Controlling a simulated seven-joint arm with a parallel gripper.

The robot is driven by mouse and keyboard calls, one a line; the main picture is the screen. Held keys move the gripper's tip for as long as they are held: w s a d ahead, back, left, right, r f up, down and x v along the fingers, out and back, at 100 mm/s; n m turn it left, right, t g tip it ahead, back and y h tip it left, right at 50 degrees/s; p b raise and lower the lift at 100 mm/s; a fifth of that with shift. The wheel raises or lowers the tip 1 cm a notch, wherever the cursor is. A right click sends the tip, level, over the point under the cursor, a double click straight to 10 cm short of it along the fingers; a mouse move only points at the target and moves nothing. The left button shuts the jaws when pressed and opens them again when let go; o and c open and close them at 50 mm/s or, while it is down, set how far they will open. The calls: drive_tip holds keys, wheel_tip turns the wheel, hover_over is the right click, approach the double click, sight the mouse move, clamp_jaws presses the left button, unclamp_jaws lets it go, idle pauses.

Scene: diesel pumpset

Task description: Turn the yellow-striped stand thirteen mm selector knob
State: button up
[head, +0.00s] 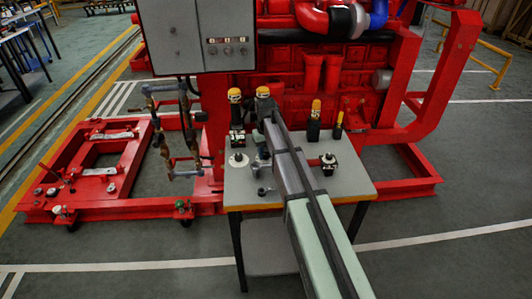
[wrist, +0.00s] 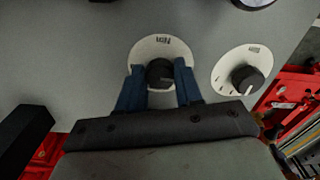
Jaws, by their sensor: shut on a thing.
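In the wrist view, a black round knob (wrist: 158,75) sits on a white round dial plate (wrist: 148,46) on a grey top. The small print on the plate is too blurred to read. My gripper (wrist: 160,83) has its two blue fingers on either side of this knob, shut on it. In the head view, the stand (head: 352,185) is a grey-topped table with a yellow-marked front edge. My arm reaches over its middle and hides part of the top; the fingers cannot be made out there. Which way the held knob points is unclear.
A second black knob on a white plate (wrist: 225,66) is to the right in the wrist view. In the head view, yellow-topped black items (head: 314,120) stand along the table's back. A red engine frame (head: 415,130) is behind, with a grey control box (head: 180,40).

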sight(266, 155)
drive_tip(key=o, duration=1)
drive_tip(key=shift+o, duration=0.2)
drive_tip(key=shift+r, duration=0.1)
wheel_tip(266, 155, up, 14)
drive_tip(key=shift+f, duration=0.2)
